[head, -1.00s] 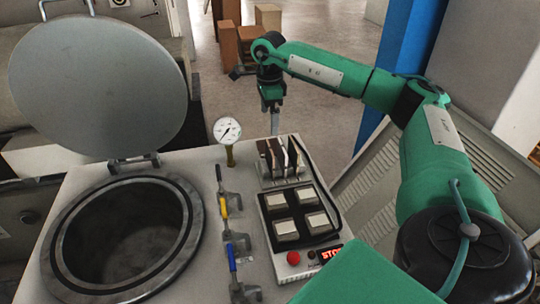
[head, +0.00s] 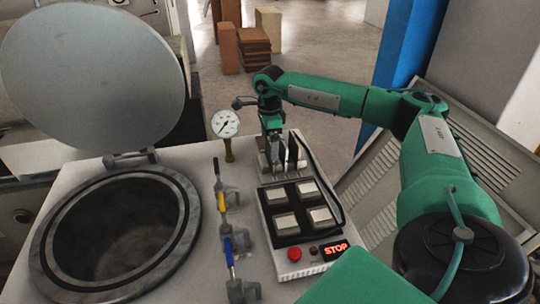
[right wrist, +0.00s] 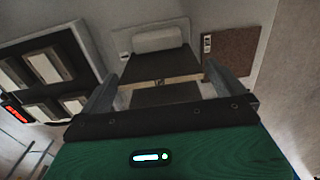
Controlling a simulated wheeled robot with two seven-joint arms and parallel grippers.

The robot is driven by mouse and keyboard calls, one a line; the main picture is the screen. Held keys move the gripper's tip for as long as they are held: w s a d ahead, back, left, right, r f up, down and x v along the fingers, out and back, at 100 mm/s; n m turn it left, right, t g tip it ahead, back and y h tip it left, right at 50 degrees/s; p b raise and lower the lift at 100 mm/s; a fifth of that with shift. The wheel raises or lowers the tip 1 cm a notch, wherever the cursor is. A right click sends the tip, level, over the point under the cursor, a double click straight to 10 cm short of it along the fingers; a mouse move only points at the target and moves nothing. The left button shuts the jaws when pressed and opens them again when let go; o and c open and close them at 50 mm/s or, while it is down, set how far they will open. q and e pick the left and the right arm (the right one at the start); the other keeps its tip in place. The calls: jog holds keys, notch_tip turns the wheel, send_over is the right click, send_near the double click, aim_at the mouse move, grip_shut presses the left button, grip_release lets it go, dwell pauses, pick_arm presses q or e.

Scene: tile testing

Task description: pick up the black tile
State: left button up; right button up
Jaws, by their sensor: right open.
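Several thin dark tiles stand on edge in a rack at the back of the machine top. A black tile (head: 292,151) shows just right of my right gripper (head: 273,158) in the head view. My right gripper is open, pointing down at the rack, with its fingers among the tiles. In the right wrist view a dark tile (right wrist: 155,66) lies between the two spread fingers, and a brown tile (right wrist: 229,52) is outside the right finger. I cannot tell whether either finger touches a tile. My left gripper is not in view.
A control box (head: 301,220) with square buttons and a lit STOP display stands in front of the rack. A pressure gauge (head: 225,124) and valves stand to the left. A round chamber (head: 117,238) with its lid (head: 92,78) raised is further left.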

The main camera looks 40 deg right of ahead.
aim_at(269, 153)
notch_tip(269, 153, down, 6)
jog(key=shift+r, duration=0.1)
dwell(0.4)
jog(key=c, duration=0.8)
jog(key=shift+r, duration=0.2)
